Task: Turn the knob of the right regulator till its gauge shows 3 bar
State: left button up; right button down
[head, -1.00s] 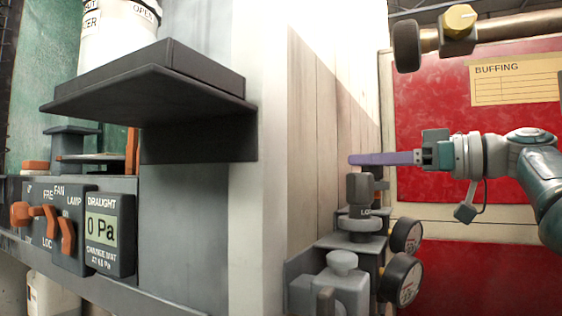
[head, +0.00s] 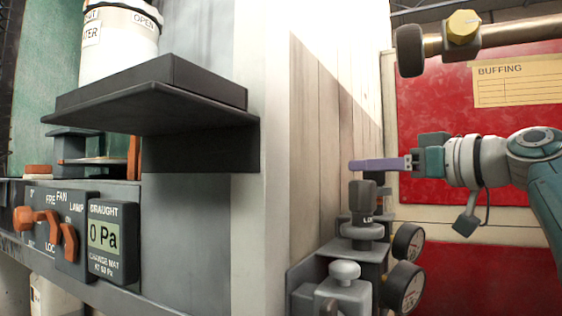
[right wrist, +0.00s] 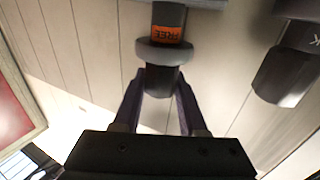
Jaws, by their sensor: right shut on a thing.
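The right regulator's knob (right wrist: 162,78) is dark, with a grey collar and an orange band reading FREE, upside down in the right wrist view. My right gripper (right wrist: 160,92) is shut on the knob's end, one purple finger on each side. In the head view my right gripper (head: 362,165) reaches in from the right, and only a bit of that knob (head: 373,177) shows behind the nearer one. The farther gauge (head: 408,243) is turned edgewise, so its reading is not legible. My left gripper is not in view.
The other regulator's dark knob (head: 361,198), marked LO, stands close in front; it also shows in the right wrist view (right wrist: 287,72). Its gauge (head: 404,288) sits nearer. A dark shelf (head: 150,105) bears a white canister (head: 120,45). A pipe (head: 510,35) runs above my right arm.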

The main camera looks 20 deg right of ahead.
jog(key=m+h+p, duration=0.1)
jog(key=h+p, duration=0.1)
jog(key=m+h+p, duration=0.1)
jog(key=h, duration=0.1)
jog(key=m+h+p, duration=0.2)
jog(key=shift+r+t+p, duration=0.3)
jog(key=shift+t+p, duration=0.05)
jog(key=shift+t, duration=0.05)
jog(key=shift+f+m+h+p, duration=0.25)
jog(key=shift+m+h+p, duration=0.4)
jog(key=shift+h, duration=0.35)
jog(key=shift+f, duration=0.1)
jog(key=shift+c, duration=2.3)
grip_release()
jog(key=shift+s, duration=0.5)
jog(key=s+a+p, duration=0.1)
jog(key=s+p, duration=0.1)
jog(key=s, duration=0.7)
jog(key=shift+a, duration=0.25)
jog(key=shift+w, duration=0.1)
